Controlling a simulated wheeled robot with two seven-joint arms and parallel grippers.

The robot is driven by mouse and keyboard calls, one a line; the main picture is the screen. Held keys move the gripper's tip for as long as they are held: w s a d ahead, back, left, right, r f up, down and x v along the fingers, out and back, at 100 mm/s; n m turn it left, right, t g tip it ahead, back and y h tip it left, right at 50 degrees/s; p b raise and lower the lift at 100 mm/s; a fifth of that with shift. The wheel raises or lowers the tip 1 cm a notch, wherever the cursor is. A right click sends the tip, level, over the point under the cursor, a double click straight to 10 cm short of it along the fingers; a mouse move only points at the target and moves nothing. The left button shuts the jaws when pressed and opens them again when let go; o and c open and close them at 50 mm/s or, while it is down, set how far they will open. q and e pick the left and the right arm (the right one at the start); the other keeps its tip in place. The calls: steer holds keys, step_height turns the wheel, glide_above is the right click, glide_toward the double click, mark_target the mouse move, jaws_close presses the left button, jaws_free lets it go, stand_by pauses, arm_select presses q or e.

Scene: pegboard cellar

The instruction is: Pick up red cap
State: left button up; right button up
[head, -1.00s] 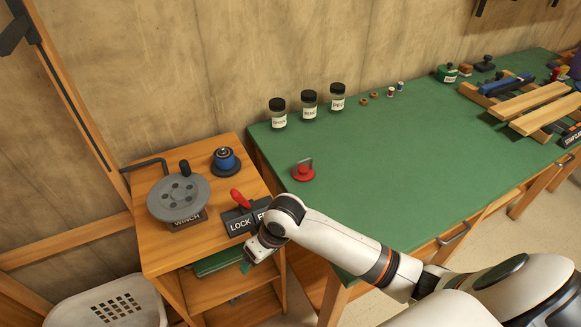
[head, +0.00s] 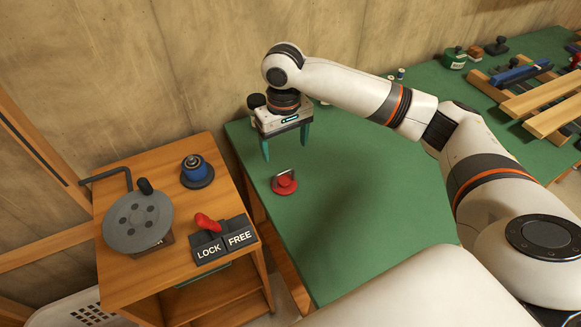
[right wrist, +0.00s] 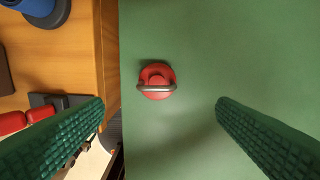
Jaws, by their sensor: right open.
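The red cap (head: 284,183) is a small round red piece with a grey metal handle bar across it. It lies on the green table top near its left edge. In the right wrist view the red cap (right wrist: 157,80) lies above the middle line, between the two green fingers and apart from both. My right gripper (head: 286,153) is open and empty, with its green fingers pointing down above the table. In the right wrist view the open fingers (right wrist: 160,122) show at both lower sides. My left gripper is not in view.
A wooden stand at the left holds a grey winch wheel (head: 138,222), a blue knob (head: 196,171) and a red lever (head: 208,223) by LOCK and FREE plates. Jars behind my gripper are mostly hidden. Wooden slats (head: 545,95) lie at the right; the table's middle is clear.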

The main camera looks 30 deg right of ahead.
mark_target(284, 172)
steer(key=f, duration=0.3)
steer(key=a+f, duration=0.1)
steer(key=f, duration=0.1)
steer(key=shift+s+f, duration=0.3)
steer(key=shift+s, duration=0.05)
steer(key=f, duration=0.5)
steer(key=shift+w+d+p, duration=0.2)
steer(key=shift+w+p, duration=0.05)
steer(key=shift+p, duration=0.05)
steer(key=shift+f, duration=0.2)
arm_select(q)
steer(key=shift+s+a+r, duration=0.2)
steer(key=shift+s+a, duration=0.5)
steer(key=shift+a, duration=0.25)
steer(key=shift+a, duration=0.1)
arm_select(e)
steer(key=shift+c, duration=0.4)
steer(key=c, duration=1)
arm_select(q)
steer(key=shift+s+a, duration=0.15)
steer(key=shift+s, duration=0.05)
